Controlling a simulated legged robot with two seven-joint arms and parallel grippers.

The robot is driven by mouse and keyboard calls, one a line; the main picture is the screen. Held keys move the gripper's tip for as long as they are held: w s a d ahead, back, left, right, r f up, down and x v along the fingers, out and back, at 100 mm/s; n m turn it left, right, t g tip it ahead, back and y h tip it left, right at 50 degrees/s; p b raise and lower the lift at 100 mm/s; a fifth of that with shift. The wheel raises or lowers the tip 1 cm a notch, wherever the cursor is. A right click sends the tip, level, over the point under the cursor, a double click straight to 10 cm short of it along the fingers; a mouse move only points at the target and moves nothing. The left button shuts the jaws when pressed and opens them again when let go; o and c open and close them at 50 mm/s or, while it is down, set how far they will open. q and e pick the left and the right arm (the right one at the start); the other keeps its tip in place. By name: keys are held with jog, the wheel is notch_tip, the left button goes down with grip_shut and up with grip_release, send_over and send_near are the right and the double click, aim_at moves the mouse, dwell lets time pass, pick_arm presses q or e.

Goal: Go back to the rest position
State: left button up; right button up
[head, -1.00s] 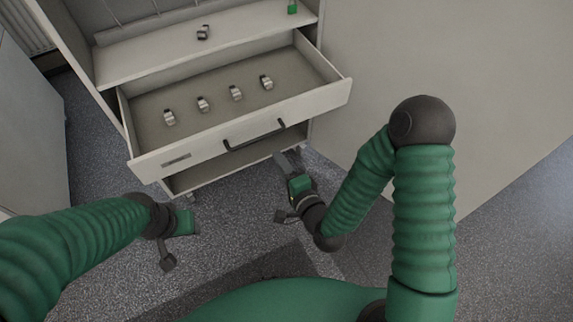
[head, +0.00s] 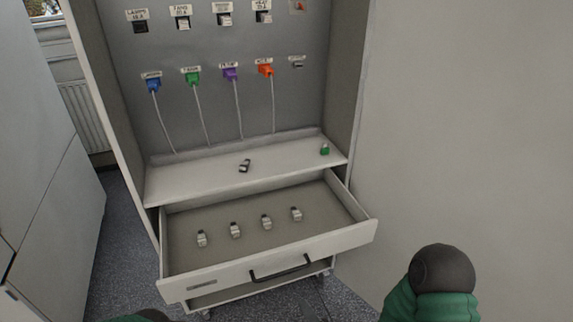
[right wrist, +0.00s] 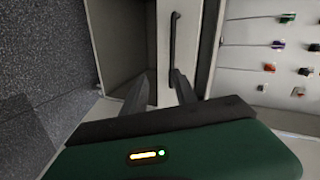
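My right gripper (right wrist: 159,95) shows in the right wrist view with its two dark fingers apart and nothing between them. The dark drawer handle (right wrist: 173,48) is beyond the fingertips, and a gap seems to separate them. In the head view the drawer (head: 345,238) is pulled out, with its handle (head: 281,269) on the front. The right arm's dark joint shows at the lower right. Only a sliver of my left arm shows at the bottom edge, and its gripper is out of frame.
Several small connectors (head: 235,230) lie in the drawer. The shelf (head: 200,178) holds a dark piece (head: 244,166) and a green piece (head: 324,149). Coloured plugs with cables, including a blue one (head: 152,83), are on the back panel. A plain wall (head: 470,130) fills the right.

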jog(key=s+d+r+n+g+h+p, duration=0.5)
jog(key=s+d+r+n+g, duration=0.5)
jog(key=r, duration=0.5)
jog(key=shift+s+d+r+n+p, duration=0.25)
jog(key=shift+s+d+n+p, duration=0.55)
jog(key=shift+d+p, duration=0.4)
jog(key=shift+s, duration=0.1)
